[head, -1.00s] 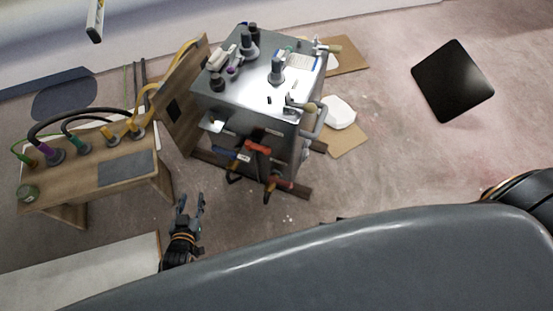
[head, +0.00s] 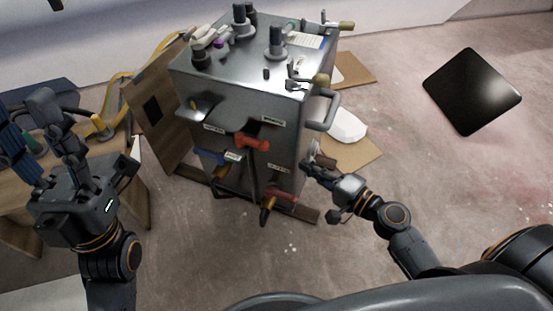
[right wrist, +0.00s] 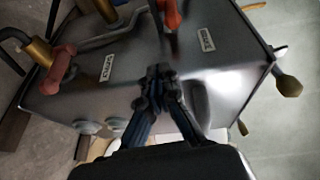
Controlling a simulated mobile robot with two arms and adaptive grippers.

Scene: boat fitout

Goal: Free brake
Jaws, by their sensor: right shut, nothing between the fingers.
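A grey metal cabinet (head: 235,105) stands in the middle of the head view; no part of it is clearly marked as a brake. Its front carries an upper red handle (head: 252,141) and a lower red handle (head: 282,197), with small white labels too small to read. My right gripper (head: 308,166) is shut and empty by the cabinet's lower right side. In the right wrist view its fingertips (right wrist: 158,74) are together in front of the labelled face, between a red handle (right wrist: 60,70) at left and another (right wrist: 172,14) at top. My left gripper (head: 30,125) is open and empty at far left.
A wooden bench (head: 20,210) with cables stands behind my left gripper. A wooden board (head: 158,115) leans left of the cabinet. A grey side handle (head: 325,110) sticks out above my right gripper.

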